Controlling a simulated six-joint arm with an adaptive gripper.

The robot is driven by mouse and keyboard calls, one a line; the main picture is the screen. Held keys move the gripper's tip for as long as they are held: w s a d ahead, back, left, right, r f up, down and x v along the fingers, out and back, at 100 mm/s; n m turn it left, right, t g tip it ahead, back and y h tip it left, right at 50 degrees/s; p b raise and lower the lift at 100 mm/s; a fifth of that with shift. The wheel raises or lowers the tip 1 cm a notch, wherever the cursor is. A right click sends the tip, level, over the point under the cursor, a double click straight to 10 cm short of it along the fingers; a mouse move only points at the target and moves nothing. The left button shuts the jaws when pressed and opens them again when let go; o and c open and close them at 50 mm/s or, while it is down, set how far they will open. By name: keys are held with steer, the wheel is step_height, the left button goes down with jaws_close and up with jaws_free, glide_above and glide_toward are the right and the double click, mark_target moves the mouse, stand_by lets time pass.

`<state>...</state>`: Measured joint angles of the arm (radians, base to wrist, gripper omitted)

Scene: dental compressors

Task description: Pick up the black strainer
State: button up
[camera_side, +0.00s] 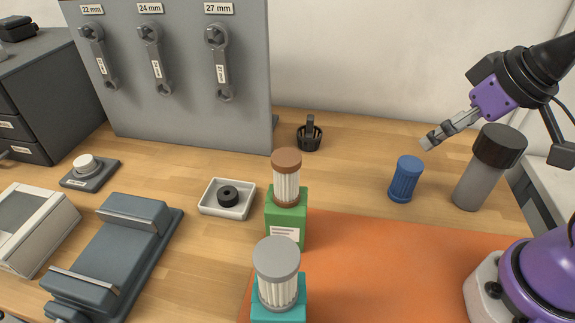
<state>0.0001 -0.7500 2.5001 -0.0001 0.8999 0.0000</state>
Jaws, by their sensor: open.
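The black strainer (309,137) is a small slotted basket with an upright handle. It stands on the wooden table at the back, just right of the grey wrench board. My gripper (431,143) is at the upper right, in the air, well to the right of the strainer and apart from it. Its jaws are open and nothing shows between them.
A blue ribbed cylinder (405,180) and a grey canister with a dark cap (480,185) stand below and right of my gripper. A brown-topped filter (287,180) on a green box (286,230) stands in front of the strainer. A white tray (210,209) holds a black ring (228,193).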

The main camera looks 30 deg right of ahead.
steer(key=o, duration=0.4)
steer(key=shift+c, duration=0.2)
steer(key=n+g+y, duration=0.3)
steer(key=n, duration=0.7)
glide_above(309, 134)
steer(key=s+d, duration=0.1)
steer(key=d, duration=0.3)
step_height(309, 134, down, 8)
steer(key=x, duration=0.3)
steer(key=shift+a+f, duration=0.2)
steer(key=shift+f, duration=0.05)
steer(key=shift+x, duration=3.2)
